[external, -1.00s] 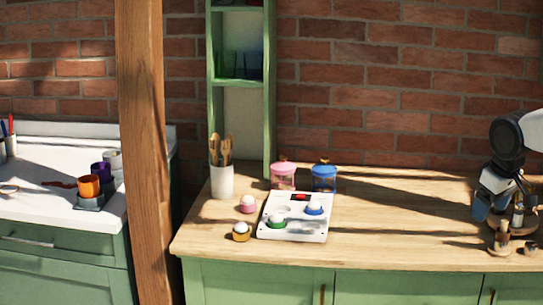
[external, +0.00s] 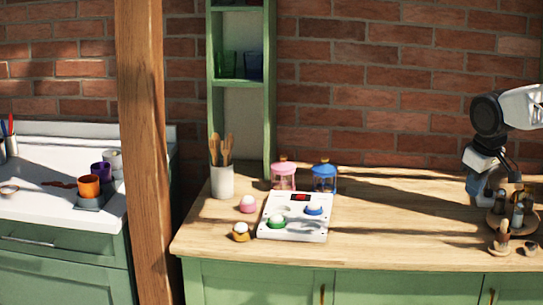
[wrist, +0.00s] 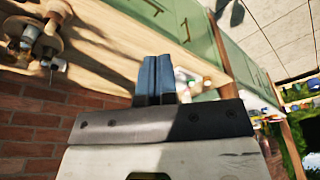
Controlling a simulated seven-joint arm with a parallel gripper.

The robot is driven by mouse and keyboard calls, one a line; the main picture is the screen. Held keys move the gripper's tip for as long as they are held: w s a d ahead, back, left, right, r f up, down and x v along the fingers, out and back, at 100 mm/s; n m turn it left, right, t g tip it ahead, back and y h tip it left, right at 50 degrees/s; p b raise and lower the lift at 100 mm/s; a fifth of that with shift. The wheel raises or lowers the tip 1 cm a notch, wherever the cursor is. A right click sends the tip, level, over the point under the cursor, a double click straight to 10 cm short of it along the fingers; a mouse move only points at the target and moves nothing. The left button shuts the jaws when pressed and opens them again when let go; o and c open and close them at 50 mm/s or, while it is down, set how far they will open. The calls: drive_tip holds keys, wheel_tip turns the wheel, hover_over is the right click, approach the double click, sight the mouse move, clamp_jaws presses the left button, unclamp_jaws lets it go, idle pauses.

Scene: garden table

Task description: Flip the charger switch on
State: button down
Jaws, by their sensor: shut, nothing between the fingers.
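The charger is a white, flat board (external: 294,227) on the wooden counter in the external view. A red switch (external: 300,197) sits at its back edge; I cannot tell its position. A green-based white piece (external: 277,222) and a blue-based one (external: 313,210) sit on the board. My gripper (external: 473,190) is at the right of the external view, well away from the board, partly hidden by my arm. In the wrist view its dark blue fingers (wrist: 157,68) are together and empty. Small blurred items beyond the fingers are too unclear to identify there.
A pink-based piece (external: 248,204) and a yellow-based one (external: 240,232) stand left of the board. Pink (external: 284,177) and blue (external: 324,179) lanterns stand behind it. A round wooden stand (external: 495,222) with small items is near my gripper. The counter between is clear.

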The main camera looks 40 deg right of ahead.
drive_tip(key=w+r+n, duration=0.1)
drive_tip(key=w+r, duration=0.1)
drive_tip(key=w, duration=0.6)
drive_tip(key=w+r+n, duration=0.1)
drive_tip(key=w+r, duration=0.2)
drive_tip(key=w, duration=0.5)
drive_tip(key=n+g+y, duration=0.1)
drive_tip(key=n+g, duration=0.2)
drive_tip(key=n, duration=0.3)
hover_over(300, 197)
drive_tip(key=d, duration=0.2)
wheel_tip(300, 197, down, 16)
drive_tip(key=shift+w+a+f+n, duration=0.1)
drive_tip(key=shift+w+f+n, duration=0.1)
drive_tip(key=shift+w, duration=0.2)
drive_tip(key=shift+w+a+f+n, duration=0.1)
drive_tip(key=shift+w+f, duration=0.05)
drive_tip(key=shift+w, duration=0.25)
drive_tip(key=shift+f, duration=0.15)
drive_tip(key=f, duration=0.4)
drive_tip(key=s+f, duration=0.1)
drive_tip(key=f, duration=0.4)
drive_tip(key=a+f, duration=0.1)
drive_tip(key=f, duration=0.3)
drive_tip(key=shift+s+f, duration=0.15)
drive_tip(key=shift+f, duration=0.15)
